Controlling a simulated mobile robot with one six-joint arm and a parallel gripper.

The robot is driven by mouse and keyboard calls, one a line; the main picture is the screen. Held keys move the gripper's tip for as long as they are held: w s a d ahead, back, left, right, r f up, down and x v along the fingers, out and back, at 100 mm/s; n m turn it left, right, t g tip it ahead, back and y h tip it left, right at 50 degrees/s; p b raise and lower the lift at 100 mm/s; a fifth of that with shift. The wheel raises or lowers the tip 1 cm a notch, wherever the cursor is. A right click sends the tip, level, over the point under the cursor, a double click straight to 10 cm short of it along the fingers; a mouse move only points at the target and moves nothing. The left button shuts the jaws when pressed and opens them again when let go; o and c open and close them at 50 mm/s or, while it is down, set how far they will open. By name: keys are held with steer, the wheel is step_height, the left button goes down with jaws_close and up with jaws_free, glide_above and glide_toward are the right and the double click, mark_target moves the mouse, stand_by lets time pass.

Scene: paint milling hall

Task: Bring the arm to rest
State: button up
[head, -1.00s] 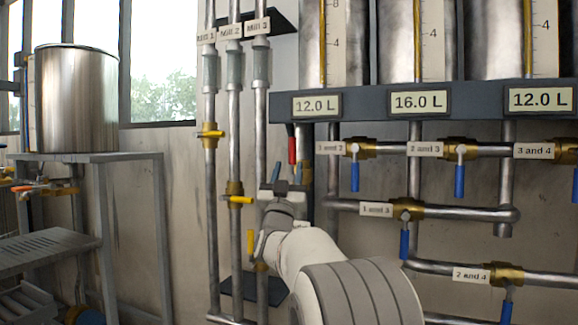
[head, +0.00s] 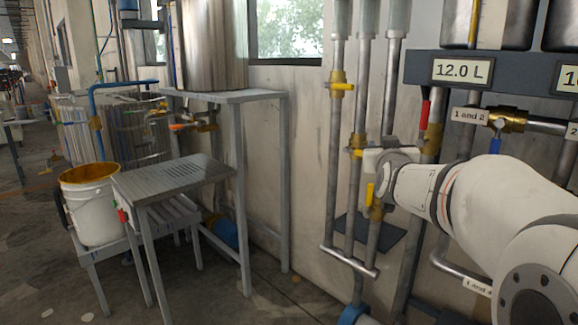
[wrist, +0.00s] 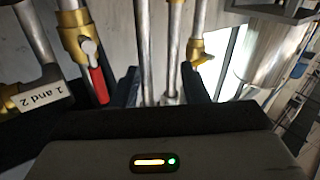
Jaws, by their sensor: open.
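My white arm reaches in from the lower right of the head view, its end in front of the vertical mill pipes (head: 365,115). My gripper (wrist: 160,90) shows in the wrist view as two dark fingers, apart, with nothing held between them. Pipes show behind the gap. In the head view the fingers are mostly hidden by the wrist. A red-handled valve (head: 424,110) is just right of my wrist; it also shows in the wrist view (wrist: 98,84). Whether any finger touches a pipe I cannot tell.
Yellow-handled valves (head: 342,87) sit on the pipes. Above right is a dark rail with a 12.0 L plate (head: 463,71). A blue-handled valve is labelled 1 and 2 (head: 469,116). At left stand a grey step table (head: 175,178), a white bucket (head: 95,215) and a metal tank (head: 212,45).

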steer(key=s+a+f+g+y+p, duration=0.1)
steer(key=s+a+f+g+p, duration=0.2)
steer(key=s, duration=1.4)
steer(key=s+a+f+n+g+y+p, duration=0.1)
steer(key=s+a+f+g+y+p, duration=0.1)
steer(key=s+g+p, duration=1)
steer(key=s+a+f+p, duration=0.1)
steer(key=s+a+p, duration=0.1)
steer(key=s, duration=0.3)
steer(key=shift+a+p, duration=0.35)
steer(key=shift+p, duration=0.3)
steer(key=shift+s, duration=0.1)
steer(key=shift+c, duration=0.5)
